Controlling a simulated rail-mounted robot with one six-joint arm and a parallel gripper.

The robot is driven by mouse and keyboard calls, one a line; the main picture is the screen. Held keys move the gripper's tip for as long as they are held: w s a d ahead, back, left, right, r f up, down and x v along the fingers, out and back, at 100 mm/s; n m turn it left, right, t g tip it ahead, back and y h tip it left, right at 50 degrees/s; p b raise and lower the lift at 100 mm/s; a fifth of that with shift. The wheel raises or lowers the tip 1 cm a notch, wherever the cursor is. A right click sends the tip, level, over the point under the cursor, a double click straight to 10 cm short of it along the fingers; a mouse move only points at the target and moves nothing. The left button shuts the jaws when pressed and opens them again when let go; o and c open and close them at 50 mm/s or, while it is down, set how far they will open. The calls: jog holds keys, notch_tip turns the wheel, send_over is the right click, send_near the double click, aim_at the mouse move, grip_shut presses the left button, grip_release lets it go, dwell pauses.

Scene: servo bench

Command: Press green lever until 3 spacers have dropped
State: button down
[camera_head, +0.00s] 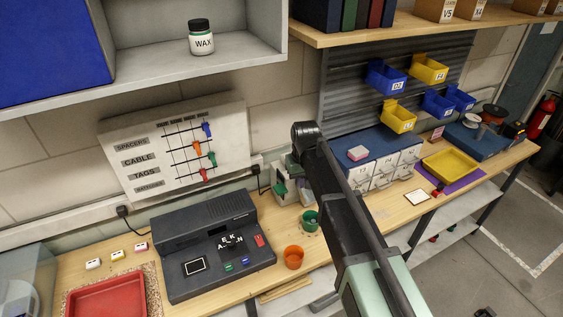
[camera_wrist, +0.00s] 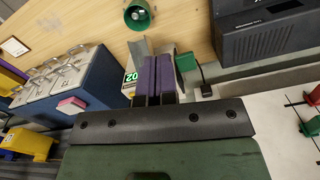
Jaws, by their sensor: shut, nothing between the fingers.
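The grey dispenser (camera_head: 293,191) stands on the bench against the wall, partly hidden by my arm in the head view. Its green lever (camera_head: 280,189) shows at its left side. In the wrist view the green lever (camera_wrist: 186,62) is close beside my purple fingers. My gripper (camera_wrist: 158,60) is shut and empty, over the dispenser; I cannot tell whether it touches the lever. The green cup (camera_head: 310,221) stands in front of the dispenser and also shows in the wrist view (camera_wrist: 138,14). Something small and pale shows inside it, too small to count.
A dark grey console (camera_head: 213,245) stands left of the dispenser, with an orange cup (camera_head: 294,257) at its right. White drawers (camera_head: 385,170) and a yellow tray (camera_head: 452,165) are to the right. A wall board (camera_head: 174,148) with coloured markers and a grey shelf (camera_head: 240,65) are above.

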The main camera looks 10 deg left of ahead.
aim_at(280, 188)
jog(key=w+a+r+n, duration=0.2)
jog(key=w+a+r, duration=0.1)
jog(key=w+a, duration=0.55)
notch_tip(280, 188, down, 14)
jog(key=b, duration=1.3)
jog(key=shift+s+a+f+b, duration=0.1)
jog(key=shift+a+f+b, duration=0.05)
jog(key=shift+f+b, duration=0.15)
jog(key=shift+r, duration=0.1)
